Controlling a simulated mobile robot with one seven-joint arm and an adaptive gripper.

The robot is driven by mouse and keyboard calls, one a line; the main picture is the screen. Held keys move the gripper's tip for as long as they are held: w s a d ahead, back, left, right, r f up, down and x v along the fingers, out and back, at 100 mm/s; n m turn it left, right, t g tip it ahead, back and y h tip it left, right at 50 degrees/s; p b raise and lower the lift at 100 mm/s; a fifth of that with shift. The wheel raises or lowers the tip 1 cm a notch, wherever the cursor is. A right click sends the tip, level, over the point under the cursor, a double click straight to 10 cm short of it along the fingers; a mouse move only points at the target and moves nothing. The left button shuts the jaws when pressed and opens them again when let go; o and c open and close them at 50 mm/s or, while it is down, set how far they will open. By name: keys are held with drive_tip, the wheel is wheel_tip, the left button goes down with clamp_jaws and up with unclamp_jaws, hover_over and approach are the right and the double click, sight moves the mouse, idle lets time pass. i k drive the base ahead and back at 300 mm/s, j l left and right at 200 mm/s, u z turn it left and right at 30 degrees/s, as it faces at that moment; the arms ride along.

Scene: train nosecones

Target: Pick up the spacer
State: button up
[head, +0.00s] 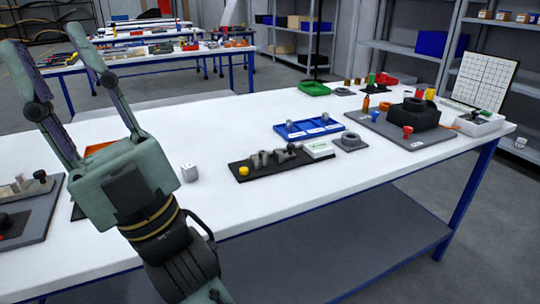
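My gripper (45,38) is at the left of the head view, raised above the white table (330,185). Its two fingers point up in the picture, spread wide apart and empty. I cannot tell for sure which part is the spacer. Small grey metal parts (264,157) stand on a black base plate (243,171) at mid table. A blue tray (308,134) behind it has labelled compartments with small grey parts. A grey ring-like part (350,140) sits to the right. All are to the right of my gripper and apart from it.
A grey board with a black fixture (412,113) is at the right, near a green tray (314,88). A grey plate with parts (40,215) lies at left. The front middle of the table is clear.

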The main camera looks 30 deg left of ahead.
sight(262, 153)
drive_tip(key=u, duration=0.65)
drive_tip(key=i+l+u, duration=0.1)
drive_tip(key=l+u, duration=1)
drive_tip(key=l, duration=0.5)
drive_tip(key=k+l+u, duration=0.15)
drive_tip(key=l, duration=0.9)
drive_tip(key=k+l, duration=0.15)
drive_tip(key=l, duration=0.75)
